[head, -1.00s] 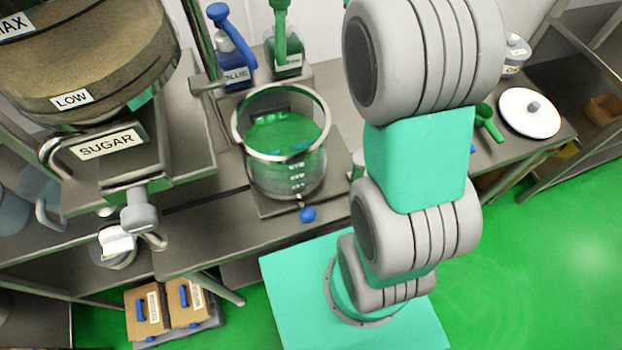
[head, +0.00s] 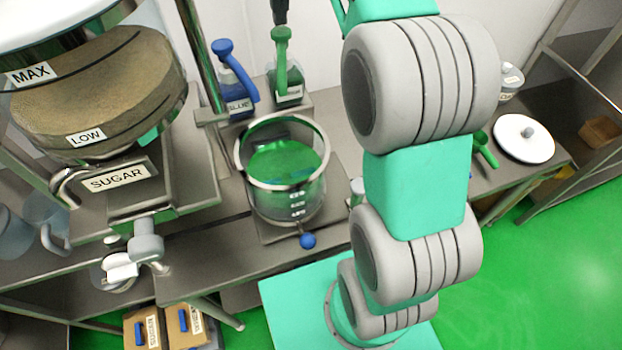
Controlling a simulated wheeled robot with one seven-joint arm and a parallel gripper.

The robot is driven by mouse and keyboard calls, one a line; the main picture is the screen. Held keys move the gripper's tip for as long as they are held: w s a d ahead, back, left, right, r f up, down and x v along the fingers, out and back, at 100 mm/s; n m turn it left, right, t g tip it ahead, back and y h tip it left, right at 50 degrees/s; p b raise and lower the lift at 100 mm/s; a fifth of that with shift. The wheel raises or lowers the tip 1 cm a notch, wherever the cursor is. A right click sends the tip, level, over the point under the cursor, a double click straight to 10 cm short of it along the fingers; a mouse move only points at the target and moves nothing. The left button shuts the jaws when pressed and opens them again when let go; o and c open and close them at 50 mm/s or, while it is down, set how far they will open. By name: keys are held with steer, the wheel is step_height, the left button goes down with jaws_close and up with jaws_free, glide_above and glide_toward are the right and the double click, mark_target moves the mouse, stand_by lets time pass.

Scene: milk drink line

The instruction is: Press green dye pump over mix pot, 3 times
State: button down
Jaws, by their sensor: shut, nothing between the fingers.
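The green dye pump (head: 283,62) stands upright behind the mix pot, with its green spout pointing toward the pot. The mix pot (head: 311,194) is a clear vessel with a metal rim, and green liquid (head: 285,162) shows inside it. The dark tip of my gripper (head: 280,14) shows at the top edge, directly above the green pump head. It is shut and empty. I cannot tell whether it touches the pump head. The rest of the gripper is out of frame.
A blue dye pump (head: 234,80) stands just left of the green one. The sugar hopper (head: 105,95) fills the left side. A green scoop (head: 485,150) and a white lid (head: 524,138) lie on the right bench. My arm blocks the middle right.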

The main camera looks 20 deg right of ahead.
stand_by(0.5)
step_height(320, 180, up, 6)
steer(key=p, duration=0.6)
